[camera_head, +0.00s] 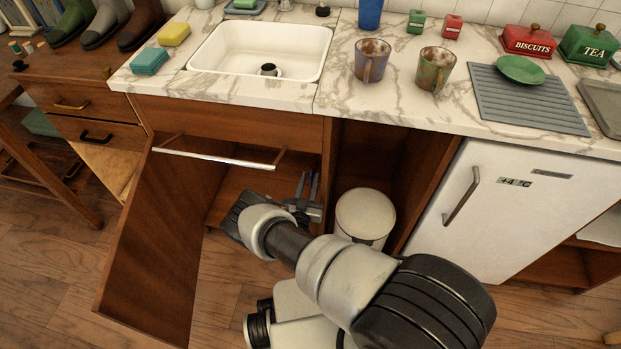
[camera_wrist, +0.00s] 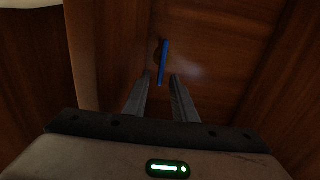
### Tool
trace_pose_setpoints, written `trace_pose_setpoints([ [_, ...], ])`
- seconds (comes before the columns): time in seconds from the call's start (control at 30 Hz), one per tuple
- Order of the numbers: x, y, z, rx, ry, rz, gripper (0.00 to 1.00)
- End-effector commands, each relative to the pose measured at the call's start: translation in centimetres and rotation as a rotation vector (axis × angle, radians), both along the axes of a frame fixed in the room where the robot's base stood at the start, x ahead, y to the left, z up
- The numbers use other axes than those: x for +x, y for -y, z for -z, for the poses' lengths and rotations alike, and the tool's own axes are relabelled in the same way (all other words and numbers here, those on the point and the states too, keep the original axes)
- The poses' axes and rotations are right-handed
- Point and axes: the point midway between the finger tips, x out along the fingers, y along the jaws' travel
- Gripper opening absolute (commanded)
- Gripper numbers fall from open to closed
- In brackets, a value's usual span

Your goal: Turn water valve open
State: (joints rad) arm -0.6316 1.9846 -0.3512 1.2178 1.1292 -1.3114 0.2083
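The water valve shows in the wrist view as a thin blue lever (camera_wrist: 164,62) against the brown wood inside the cabinet, with a dark round part beside it. My gripper (camera_wrist: 160,84) is open and empty, its two fingers apart. The lever lies just beyond the fingertips, roughly in line with the gap between them; I cannot tell whether they touch. In the head view my gripper (camera_head: 308,186) reaches into the open cabinet under the sink (camera_head: 215,75). Small bluish parts show there, but the valve is hard to tell from my fingers.
A white bin (camera_head: 366,213) stands in the open bay right of my gripper. A white fridge (camera_head: 495,205) is farther right. The marble counter (camera_head: 320,105) overhangs the cabinet.

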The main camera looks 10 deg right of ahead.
Motion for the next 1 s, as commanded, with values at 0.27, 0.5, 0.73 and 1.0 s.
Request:
trace_pose_setpoints([
  [0.27,-0.01,0.02,0.00,0.000,0.000,0.000,0.08],
  [0.5,0.00,0.02,-0.01,0.001,0.000,0.000,0.00],
  [0.73,-0.02,0.21,-0.05,0.039,0.018,0.002,0.00],
  [1.0,-0.15,0.66,-0.01,0.195,0.083,0.004,0.00],
])
